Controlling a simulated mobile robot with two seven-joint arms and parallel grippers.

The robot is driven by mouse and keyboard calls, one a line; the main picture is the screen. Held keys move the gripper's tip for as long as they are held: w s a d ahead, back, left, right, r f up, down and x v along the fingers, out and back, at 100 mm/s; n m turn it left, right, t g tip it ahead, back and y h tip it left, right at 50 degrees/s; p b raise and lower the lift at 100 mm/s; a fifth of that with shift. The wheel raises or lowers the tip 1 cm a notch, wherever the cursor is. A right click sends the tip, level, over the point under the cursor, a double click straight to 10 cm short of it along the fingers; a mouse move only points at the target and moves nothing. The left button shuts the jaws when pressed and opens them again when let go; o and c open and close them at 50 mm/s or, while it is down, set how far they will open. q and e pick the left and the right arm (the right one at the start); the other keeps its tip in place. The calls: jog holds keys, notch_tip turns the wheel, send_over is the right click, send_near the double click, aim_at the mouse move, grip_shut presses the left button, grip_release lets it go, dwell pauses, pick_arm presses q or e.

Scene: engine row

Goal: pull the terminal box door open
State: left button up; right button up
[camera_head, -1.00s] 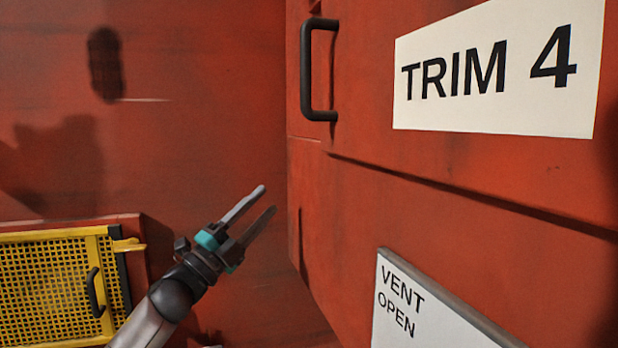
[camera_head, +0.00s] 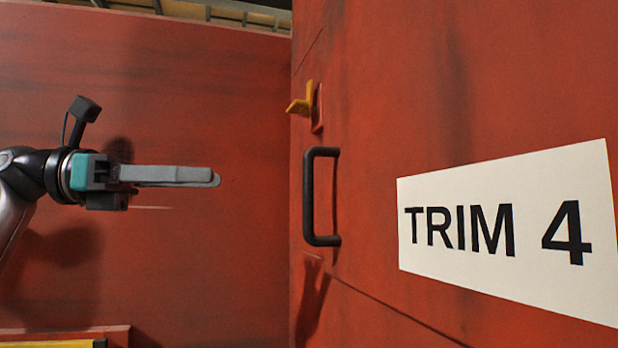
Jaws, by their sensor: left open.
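The terminal box door (camera_head: 440,100) is a red panel on the right, and looks closed. It carries a black bar handle (camera_head: 309,196) near its left edge. A yellow latch (camera_head: 302,104) sits above the handle on a small red plate. A white label (camera_head: 515,228) reads TRIM 4. My left gripper (camera_head: 216,178) is left of the handle, level with its middle, pointing right and apart from it. Its fingers are seen edge-on, one overlapping the other; it is open and holds nothing visible. My right gripper is not in view.
A red wall (camera_head: 220,90) stands behind my left gripper. At the lower left is the top of a red frame (camera_head: 60,333) with a yellow strip. The space between my left gripper and the handle is clear.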

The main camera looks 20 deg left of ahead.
pick_arm(q)
jog(key=p, duration=0.2)
send_over(309, 228)
jog(key=shift+w+a, duration=0.1)
jog(key=shift+w, duration=0.25)
grip_shut()
dwell(1.2)
